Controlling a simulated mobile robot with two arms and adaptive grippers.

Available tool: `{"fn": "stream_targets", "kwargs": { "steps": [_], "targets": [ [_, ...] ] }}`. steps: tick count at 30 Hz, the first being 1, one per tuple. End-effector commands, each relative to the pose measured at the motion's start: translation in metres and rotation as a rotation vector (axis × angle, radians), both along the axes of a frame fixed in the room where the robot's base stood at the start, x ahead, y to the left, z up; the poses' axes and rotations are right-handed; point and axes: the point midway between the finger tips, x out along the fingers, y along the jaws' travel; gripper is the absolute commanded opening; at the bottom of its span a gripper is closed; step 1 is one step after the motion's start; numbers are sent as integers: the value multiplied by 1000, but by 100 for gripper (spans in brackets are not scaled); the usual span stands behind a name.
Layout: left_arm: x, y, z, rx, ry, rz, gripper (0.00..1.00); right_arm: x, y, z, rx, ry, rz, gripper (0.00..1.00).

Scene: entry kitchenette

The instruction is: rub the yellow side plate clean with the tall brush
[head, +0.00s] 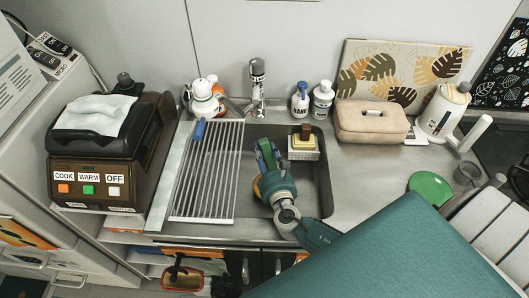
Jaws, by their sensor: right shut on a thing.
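My right gripper (266,156) is over the left part of the sink, its arm reaching in from the lower right. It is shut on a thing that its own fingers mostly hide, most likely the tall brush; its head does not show. A narrow yellow edge (256,188) shows at the left side of the gripper, likely the yellow side plate in the sink, mostly covered by my gripper. I cannot tell whether the brush touches the plate. My left gripper is not in view.
A drying rack (207,188) lies left of the sink, with a blue-handled item (198,130) on it. A caddy (303,152) with a yellow sponge sits at the sink's right. The faucet (257,85) stands behind. A green plate (430,188) lies on the right counter.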

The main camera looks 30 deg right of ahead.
Motion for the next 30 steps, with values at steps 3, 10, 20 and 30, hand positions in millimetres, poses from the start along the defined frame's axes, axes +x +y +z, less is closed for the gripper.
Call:
{"fn": "stream_targets", "kwargs": {
  "steps": [3,10,20,30],
  "targets": [
    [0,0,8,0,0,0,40,1,-1,9,-1,-2,-1,0],
    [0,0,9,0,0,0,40,1,-1,10,-1,-2,-1,0],
    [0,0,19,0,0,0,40,2,-1,21,-1,-3,0,0],
    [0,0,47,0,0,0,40,3,-3,49,-1,-3,0,0]
  ]
}}
